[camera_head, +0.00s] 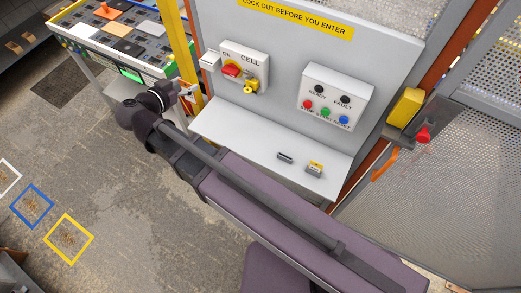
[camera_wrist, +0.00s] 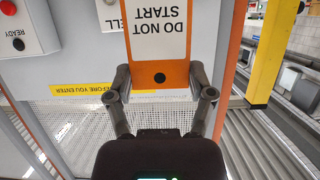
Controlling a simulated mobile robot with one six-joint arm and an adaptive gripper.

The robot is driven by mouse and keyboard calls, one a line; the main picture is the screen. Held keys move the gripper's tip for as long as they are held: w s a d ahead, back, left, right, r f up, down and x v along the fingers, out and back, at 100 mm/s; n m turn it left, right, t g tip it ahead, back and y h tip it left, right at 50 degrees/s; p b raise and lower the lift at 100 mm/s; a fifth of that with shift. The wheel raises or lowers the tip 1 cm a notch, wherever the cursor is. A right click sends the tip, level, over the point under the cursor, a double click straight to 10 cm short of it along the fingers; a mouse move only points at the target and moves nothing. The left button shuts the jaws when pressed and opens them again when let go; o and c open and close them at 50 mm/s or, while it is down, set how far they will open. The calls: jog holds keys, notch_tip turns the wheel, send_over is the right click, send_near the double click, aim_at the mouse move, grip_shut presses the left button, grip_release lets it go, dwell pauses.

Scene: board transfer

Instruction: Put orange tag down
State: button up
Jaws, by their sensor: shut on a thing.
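The orange tag (camera_wrist: 160,76), with a white panel reading "DO NOT START", is between the two fingers of my gripper (camera_wrist: 161,95) in the wrist view. Its lettering is upside down there, and a dark hole is near its lower end. In the head view my gripper (camera_head: 187,92) is beside the yellow post, left of the grey panel and above the shelf's left end. The tag is hard to make out there.
The grey shelf (camera_head: 230,126) is mostly bare, with a small dark item (camera_head: 285,157) and a yellow-and-grey item (camera_head: 315,168) toward its right. Above are the CELL switch box (camera_head: 239,58), a yellow padlock (camera_head: 251,87) and a button box (camera_head: 336,95). A yellow post (camera_head: 176,35) stands left.

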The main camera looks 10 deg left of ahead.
notch_tip(320, 180, down, 12)
jog(key=b, duration=1)
jog(key=shift+r, duration=0.15)
